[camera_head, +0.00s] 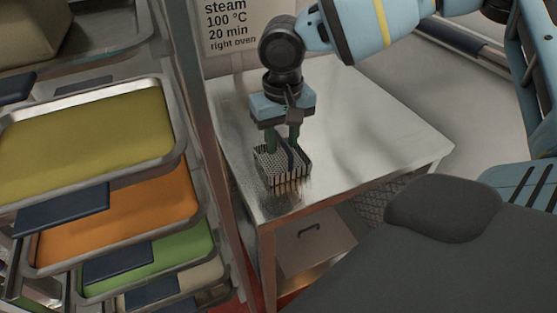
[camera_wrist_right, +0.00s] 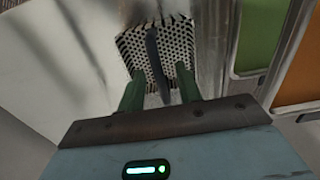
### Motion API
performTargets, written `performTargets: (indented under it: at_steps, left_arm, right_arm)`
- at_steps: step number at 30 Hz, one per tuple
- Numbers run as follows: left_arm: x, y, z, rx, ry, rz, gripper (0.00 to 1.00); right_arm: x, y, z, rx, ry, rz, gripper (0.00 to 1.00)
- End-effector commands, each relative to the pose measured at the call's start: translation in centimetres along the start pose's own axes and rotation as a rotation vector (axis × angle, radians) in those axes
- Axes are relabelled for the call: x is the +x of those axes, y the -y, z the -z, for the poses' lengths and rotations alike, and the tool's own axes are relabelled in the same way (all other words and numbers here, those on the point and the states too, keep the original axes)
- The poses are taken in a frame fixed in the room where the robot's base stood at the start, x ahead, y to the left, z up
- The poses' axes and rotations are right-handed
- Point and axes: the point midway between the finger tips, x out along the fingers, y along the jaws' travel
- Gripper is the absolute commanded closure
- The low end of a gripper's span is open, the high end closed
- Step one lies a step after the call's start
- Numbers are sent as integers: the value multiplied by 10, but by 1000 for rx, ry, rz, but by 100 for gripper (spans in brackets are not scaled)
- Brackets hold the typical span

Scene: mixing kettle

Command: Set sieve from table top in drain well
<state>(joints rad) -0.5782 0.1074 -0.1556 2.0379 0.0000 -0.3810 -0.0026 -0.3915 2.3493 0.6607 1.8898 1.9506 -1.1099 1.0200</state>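The sieve (camera_head: 270,163) is a small perforated metal basket with a dark upright handle bar across its middle. It sits on the steel table top (camera_head: 370,125), near the table's left edge. My right gripper (camera_head: 284,150) points down over it, its green fingers low at the sieve. In the right wrist view, the fingers of the gripper (camera_wrist_right: 160,74) stand apart on either side of the handle of the sieve (camera_wrist_right: 178,40), with gaps visible. My left gripper is not in view. I cannot see a drain well.
A rack at the left holds trays with olive (camera_head: 85,135), orange (camera_head: 125,222) and green (camera_head: 150,262) contents; its upright stands close to the table. A sign (camera_head: 232,25) hangs behind the table. A box (camera_head: 315,245) sits below. The table's right part is clear.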

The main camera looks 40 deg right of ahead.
Motion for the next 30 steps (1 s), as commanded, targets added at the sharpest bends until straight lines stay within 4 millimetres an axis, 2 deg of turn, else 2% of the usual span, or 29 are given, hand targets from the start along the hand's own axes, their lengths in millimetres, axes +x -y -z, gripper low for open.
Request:
performTargets:
  at_steps: [2, 10, 19, 30]
  left_arm:
    - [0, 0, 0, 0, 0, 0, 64]
    - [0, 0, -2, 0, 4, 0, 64]
    - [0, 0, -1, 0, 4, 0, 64]
    - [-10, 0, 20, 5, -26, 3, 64]
  right_arm:
    - [0, 0, 0, 0, 0, 0, 65]
    - [0, 0, 0, 0, 0, 0, 100]
    - [-5, 0, 0, 0, -1, 1, 100]
    - [-36, 0, 0, 0, -4, 1, 100]
